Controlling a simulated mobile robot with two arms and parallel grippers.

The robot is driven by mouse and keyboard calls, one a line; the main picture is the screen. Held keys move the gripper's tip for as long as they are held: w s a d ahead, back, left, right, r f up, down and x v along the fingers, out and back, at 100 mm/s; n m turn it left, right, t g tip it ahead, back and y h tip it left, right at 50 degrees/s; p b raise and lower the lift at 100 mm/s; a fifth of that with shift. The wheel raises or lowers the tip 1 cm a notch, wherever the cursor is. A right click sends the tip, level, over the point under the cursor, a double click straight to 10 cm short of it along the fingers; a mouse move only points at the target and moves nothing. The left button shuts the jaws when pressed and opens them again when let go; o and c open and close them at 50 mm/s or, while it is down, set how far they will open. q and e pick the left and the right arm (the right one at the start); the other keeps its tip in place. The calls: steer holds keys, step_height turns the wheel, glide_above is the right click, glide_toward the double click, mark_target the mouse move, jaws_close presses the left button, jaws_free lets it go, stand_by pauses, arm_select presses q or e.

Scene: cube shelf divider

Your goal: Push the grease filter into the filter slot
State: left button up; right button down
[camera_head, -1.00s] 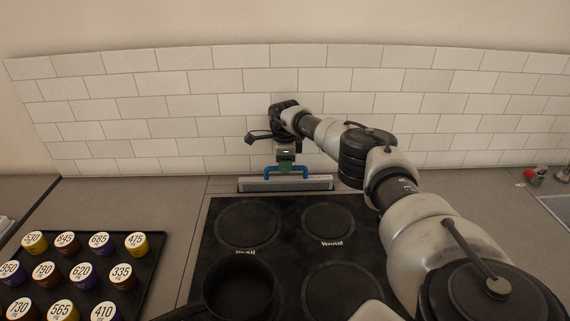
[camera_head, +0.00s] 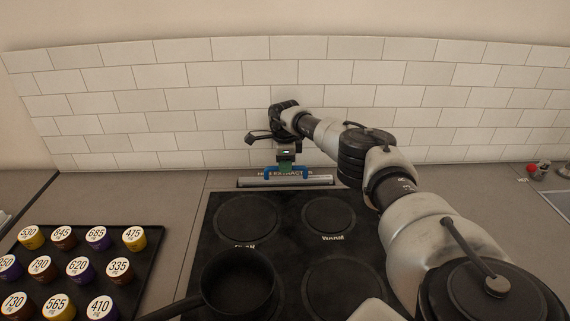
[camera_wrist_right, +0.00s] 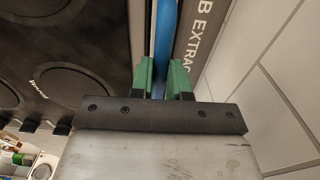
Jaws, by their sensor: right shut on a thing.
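The grease filter (camera_head: 290,181) is a grey bar with a blue handle (camera_head: 270,173). It sits in the filter slot (camera_head: 240,184) behind the hob, with only a thin strip of it showing above the opening. The rest of it is hidden in the slot. My right gripper (camera_head: 287,166) is above it, shut on the blue handle. In the right wrist view, the green fingers (camera_wrist_right: 167,76) stand on both sides of the blue handle (camera_wrist_right: 165,35). My left gripper is in neither view.
A black hob (camera_head: 280,258) with several plates lies in front of the slot, with a dark pan (camera_head: 240,285) on it. A tray (camera_head: 150,270) of labelled capsules is at left. The tiled wall (camera_head: 400,100) rises close behind the slot. A sink (camera_head: 558,205) is at right.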

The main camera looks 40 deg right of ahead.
steer(key=shift+f+b, duration=0.85)
steer(key=shift+f, duration=0.2)
steer(key=c, duration=1)
jaws_free()
steer(key=shift+r, duration=0.1)
step_height(320, 180, up, 5)
steer(key=p, duration=0.4)
